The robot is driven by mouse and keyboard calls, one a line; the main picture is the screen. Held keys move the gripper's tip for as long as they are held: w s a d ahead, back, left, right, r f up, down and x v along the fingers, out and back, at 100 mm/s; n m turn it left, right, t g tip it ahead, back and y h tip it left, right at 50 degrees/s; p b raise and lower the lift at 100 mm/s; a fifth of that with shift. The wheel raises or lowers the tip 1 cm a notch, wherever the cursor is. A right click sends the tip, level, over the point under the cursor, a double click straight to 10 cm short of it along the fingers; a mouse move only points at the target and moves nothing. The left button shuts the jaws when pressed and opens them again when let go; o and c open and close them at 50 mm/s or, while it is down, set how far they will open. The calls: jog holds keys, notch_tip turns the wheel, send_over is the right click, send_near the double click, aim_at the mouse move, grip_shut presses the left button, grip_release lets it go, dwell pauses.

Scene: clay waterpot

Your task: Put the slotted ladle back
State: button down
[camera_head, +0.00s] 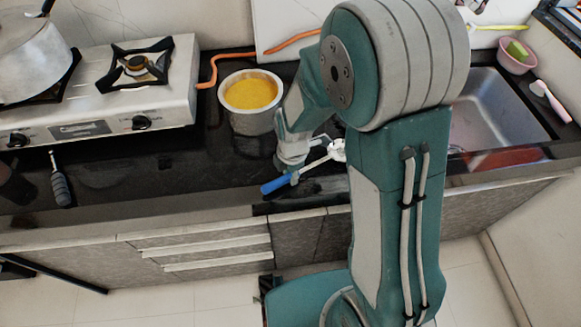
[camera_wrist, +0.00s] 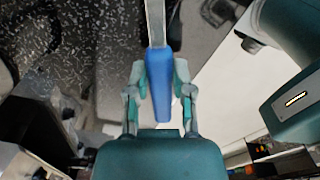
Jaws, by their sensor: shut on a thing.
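The slotted ladle has a blue handle (camera_head: 275,185) and a thin pale shaft. In the head view it lies slanted over the dark counter, its pale head (camera_head: 337,150) at the upper right, partly covered by my arm. My gripper (camera_head: 294,174) is shut on the ladle at the handle. In the wrist view the blue handle (camera_wrist: 158,82) sits between the two fingers of my gripper (camera_wrist: 159,72), and the metal shaft (camera_wrist: 155,22) runs out of the top of the picture. The slots cannot be made out.
A metal pot (camera_head: 251,122) with yellow contents stands behind my gripper. A gas stove (camera_head: 185,75) with a large pot (camera_head: 28,55) is at the left. A dark-handled utensil (camera_head: 61,188) lies at the counter front. The sink (camera_head: 505,110) and a pink bowl (camera_head: 512,66) are right.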

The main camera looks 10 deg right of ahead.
jog(key=shift+f, duration=0.8)
jog(key=shift+s+d+f, duration=0.1)
jog(key=shift+s+f, duration=0.15)
jog(key=shift+f, duration=0.2)
jog(key=c, duration=0.7)
grip_release()
jog(key=o, duration=0.3)
jog(key=shift+w+f, duration=0.1)
jog(key=shift+f, duration=0.05)
jog(key=shift+w, duration=0.1)
